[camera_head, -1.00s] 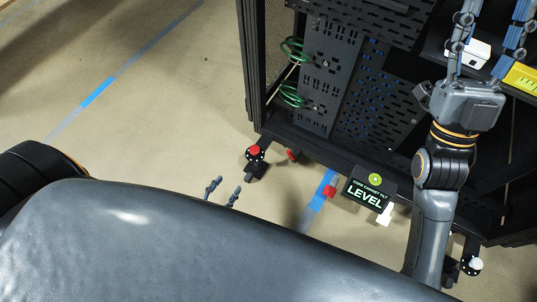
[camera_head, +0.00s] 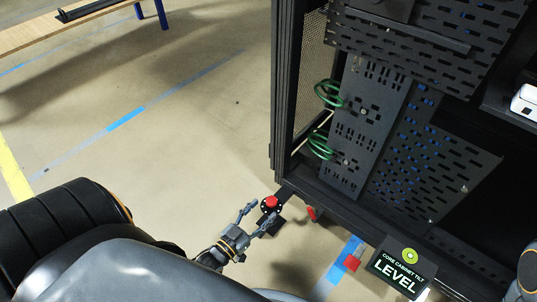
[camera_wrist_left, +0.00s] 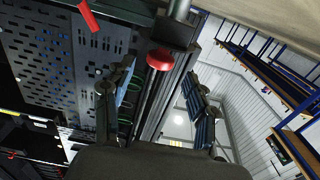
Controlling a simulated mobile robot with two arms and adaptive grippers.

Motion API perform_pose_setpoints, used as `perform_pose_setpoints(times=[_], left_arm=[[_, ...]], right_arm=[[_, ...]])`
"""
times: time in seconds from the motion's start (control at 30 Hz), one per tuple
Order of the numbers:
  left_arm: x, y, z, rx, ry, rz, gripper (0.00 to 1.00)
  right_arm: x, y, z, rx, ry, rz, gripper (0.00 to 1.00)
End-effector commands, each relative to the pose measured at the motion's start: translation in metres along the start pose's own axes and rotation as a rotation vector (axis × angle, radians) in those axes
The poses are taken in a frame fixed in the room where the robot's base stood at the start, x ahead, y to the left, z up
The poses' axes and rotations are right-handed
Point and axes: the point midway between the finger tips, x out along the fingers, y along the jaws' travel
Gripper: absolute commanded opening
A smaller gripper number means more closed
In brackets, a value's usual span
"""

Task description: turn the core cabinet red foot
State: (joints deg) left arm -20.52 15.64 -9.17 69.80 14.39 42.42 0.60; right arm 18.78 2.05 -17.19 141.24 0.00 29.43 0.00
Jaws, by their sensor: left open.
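The red foot (camera_head: 270,202) of the core cabinet (camera_head: 284,100) is a round red knob on a dark base at the cabinet's near left corner. It also shows in the left wrist view (camera_wrist_left: 160,59), ahead of the fingers and between them. My left gripper (camera_head: 258,218) is open, its two fingers spread just short of the red foot. In the left wrist view my left gripper (camera_wrist_left: 160,90) shows its fingers apart with nothing between them. I cannot tell whether a finger touches the foot. My right gripper is out of the head view.
A sign (camera_head: 402,272) reading "CORE CABINET TILT LEVEL" with a green dot sits at the cabinet's lower front. Green cables (camera_head: 321,145) hang inside the cabinet. The floor to the left is open; a bench (camera_head: 60,32) stands beyond.

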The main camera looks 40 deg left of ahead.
Motion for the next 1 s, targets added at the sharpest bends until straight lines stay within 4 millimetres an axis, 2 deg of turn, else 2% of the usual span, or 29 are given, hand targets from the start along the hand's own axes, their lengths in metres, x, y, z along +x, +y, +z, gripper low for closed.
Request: perform_pose_setpoints(times=[0.1,0.23,0.6,0.63,0.9,1.0], left_arm=[[0.02,0.0,0.002,0.001,0.003,0.001,0.58],[0.033,0.0,0.001,0.001,0.001,0.0,0.58],[0.039,0.0,0.0,0.001,-0.001,0.0,0.58],[0.039,0.0,0.0,0.001,-0.001,0.0,0.56],[0.038,0.0,0.0,0.001,-0.001,0.0,0.03],[0.038,0.0,0.0,0.001,-0.001,0.001,0.03]], right_arm=[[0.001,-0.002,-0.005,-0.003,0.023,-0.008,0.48],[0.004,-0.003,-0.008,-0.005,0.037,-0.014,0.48],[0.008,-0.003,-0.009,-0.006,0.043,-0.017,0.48],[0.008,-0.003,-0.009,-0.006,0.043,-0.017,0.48],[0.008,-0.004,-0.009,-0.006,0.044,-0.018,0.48],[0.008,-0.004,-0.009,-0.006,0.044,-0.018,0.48]])
